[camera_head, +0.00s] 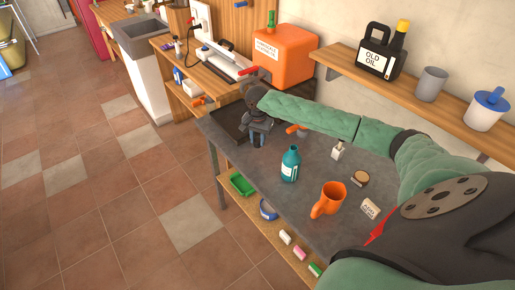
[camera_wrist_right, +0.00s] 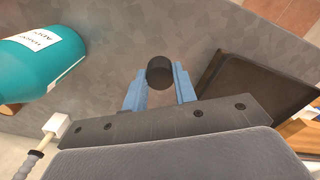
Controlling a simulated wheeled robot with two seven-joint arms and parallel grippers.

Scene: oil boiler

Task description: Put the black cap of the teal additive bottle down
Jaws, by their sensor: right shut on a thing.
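The black cap (camera_wrist_right: 159,72) is a short dark cylinder between the blue fingertips of my right gripper (camera_wrist_right: 162,84) in the wrist view. The gripper is shut on it. In the head view my right gripper (camera_head: 258,139) points down over the far left part of the grey table (camera_head: 330,170), beside the black tray; the cap is too small to make out there. Whether the cap touches the table I cannot tell. The teal additive bottle (camera_head: 290,166) stands upright without a cap, right of the gripper. It also shows in the wrist view (camera_wrist_right: 45,70). My left gripper is not in view.
The black tray (camera_wrist_right: 262,82) lies close beside the fingers. An orange canister (camera_head: 283,58) is behind. Grey tabletop around the cap is clear.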

